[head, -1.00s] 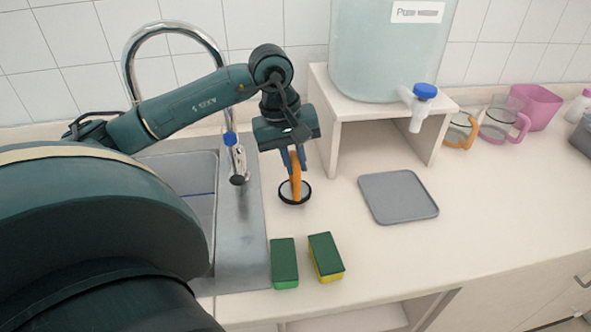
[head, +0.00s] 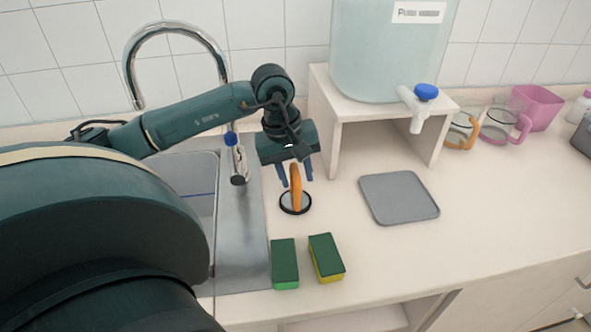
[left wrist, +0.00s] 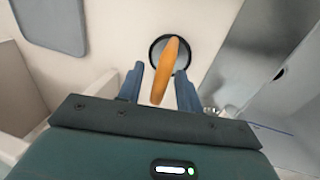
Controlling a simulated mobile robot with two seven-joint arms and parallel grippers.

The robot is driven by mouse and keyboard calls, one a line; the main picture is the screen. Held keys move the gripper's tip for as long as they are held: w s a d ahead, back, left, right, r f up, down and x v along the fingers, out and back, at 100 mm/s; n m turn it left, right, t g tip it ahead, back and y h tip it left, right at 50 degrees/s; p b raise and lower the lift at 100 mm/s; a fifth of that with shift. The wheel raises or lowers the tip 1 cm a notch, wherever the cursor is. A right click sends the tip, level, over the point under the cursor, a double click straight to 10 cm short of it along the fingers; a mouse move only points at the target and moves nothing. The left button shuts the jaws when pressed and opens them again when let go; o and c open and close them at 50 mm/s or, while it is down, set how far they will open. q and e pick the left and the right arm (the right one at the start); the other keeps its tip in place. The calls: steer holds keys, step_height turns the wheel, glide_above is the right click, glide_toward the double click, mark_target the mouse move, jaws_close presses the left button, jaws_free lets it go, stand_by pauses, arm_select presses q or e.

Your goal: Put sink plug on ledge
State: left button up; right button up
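The sink plug (head: 296,196) has an upright orange handle on a round disc with a black rim. It stands on the pale counter just right of the sink (head: 203,190), and it also shows in the left wrist view (left wrist: 166,68). My left gripper (head: 295,178) is open above the plug, with one finger on each side of the handle. In the left wrist view a gap shows between the handle and both fingers (left wrist: 160,88). No separate ledge can be told apart from the counter surface. My right gripper is not in view.
A grey mat (head: 399,197) lies to the right. A wooden stand (head: 387,132) with a water tank (head: 388,55) is behind, and a chrome faucet (head: 135,68) rises at the sink. Bare counter lies between plug and mat.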

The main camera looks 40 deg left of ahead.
arm_select(q)
step_height(320, 180, up, 12)
steer(key=s+a, duration=0.1)
steer(key=s, duration=0.1)
steer(key=shift+a, duration=0.25)
stand_by(0.6)
